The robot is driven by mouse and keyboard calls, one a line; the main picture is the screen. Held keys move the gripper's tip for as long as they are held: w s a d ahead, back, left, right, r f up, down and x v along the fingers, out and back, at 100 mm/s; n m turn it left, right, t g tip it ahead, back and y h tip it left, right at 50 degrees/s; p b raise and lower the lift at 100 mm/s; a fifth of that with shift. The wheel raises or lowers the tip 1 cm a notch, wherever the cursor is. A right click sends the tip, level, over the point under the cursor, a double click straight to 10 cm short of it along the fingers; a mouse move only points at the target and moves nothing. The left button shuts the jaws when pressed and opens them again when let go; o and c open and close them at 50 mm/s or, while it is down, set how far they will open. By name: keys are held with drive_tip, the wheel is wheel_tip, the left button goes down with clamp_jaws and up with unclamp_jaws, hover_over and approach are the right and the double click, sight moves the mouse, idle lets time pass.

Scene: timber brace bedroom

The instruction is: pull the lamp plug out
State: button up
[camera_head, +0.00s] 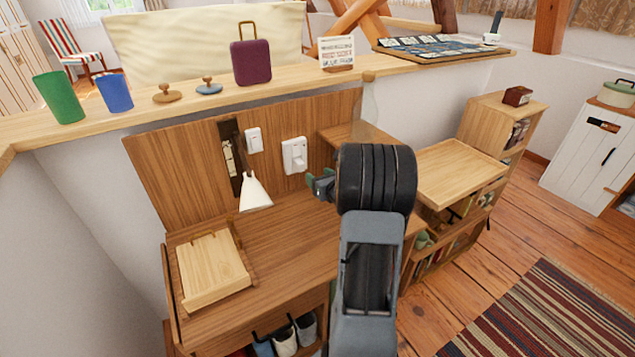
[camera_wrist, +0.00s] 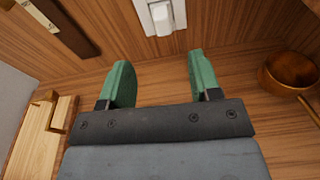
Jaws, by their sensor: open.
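A white plug (camera_head: 299,162) sits in a white wall socket (camera_head: 288,148) on the wooden back panel. In the wrist view the plug (camera_wrist: 161,18) and its plate (camera_wrist: 146,10) show at the top edge, partly cut off. My gripper (camera_wrist: 158,75) has two green fingers spread wide with nothing between them. It points at the panel, below the plug and apart from it. In the head view my gripper (camera_head: 322,184) is right of and below the socket, partly hidden by my arm. A white cone-shaped lamp shade (camera_head: 255,193) is left of the socket.
A light wooden stand (camera_head: 212,268) is on the desk (camera_head: 285,245) at left. A white switch (camera_head: 254,140) is left of the socket. A ledge (camera_head: 200,97) runs above the panel. The desk's middle is clear.

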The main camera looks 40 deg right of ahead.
sight(302, 164)
drive_tip(key=shift+n, duration=0.3)
drive_tip(key=x, duration=1.3)
drive_tip(key=shift+w+d+f+p, duration=0.15)
drive_tip(key=shift+w+d+p, duration=0.05)
drive_tip(key=shift+w+p, duration=0.15)
drive_tip(key=c, duration=1)
drive_tip(key=shift+s, duration=0.2)
drive_tip(key=shift+f+b+v, duration=0.15)
drive_tip(key=shift+b+v, duration=0.65)
drive_tip(key=shift+v, duration=0.25)
drive_tip(key=shift+f+b+v, duration=0.2)
drive_tip(key=shift+b+v, duration=0.55)
drive_tip(key=shift+v, duration=0.35)
drive_tip(key=shift+f+b+v, duration=0.15)
drive_tip(key=shift+b+v, duration=0.65)
drive_tip(key=shift+v, duration=0.25)
drive_tip(key=shift+s+a, duration=0.1)
drive_tip(key=shift+s, duration=0.1)
